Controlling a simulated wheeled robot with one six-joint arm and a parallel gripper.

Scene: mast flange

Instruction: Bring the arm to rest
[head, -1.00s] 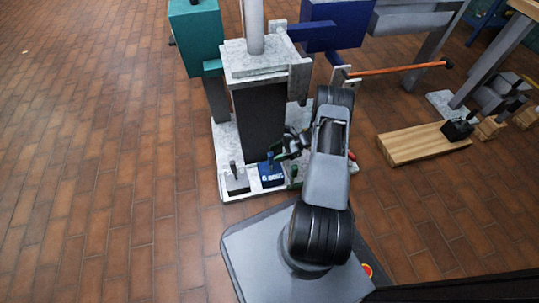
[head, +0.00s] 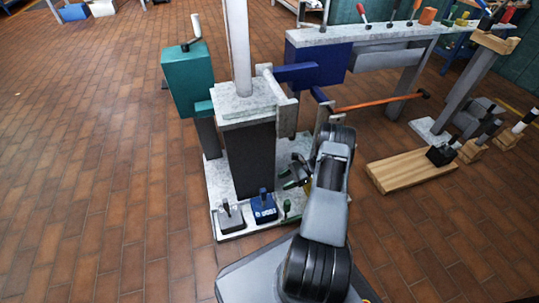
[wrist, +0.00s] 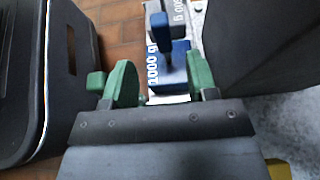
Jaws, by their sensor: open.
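My gripper (head: 298,178) is low beside the mast's dark column, partly hidden behind my own arm in the head view. In the wrist view its two green fingers (wrist: 160,76) are apart with nothing gripped between them. In the head view this blue weight (head: 263,208) stands upright on the pale base plate (head: 218,178).
A teal box (head: 188,78) is left of the pale mast (head: 237,50). An orange bar (head: 380,101) and a wooden board (head: 410,170) are right.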

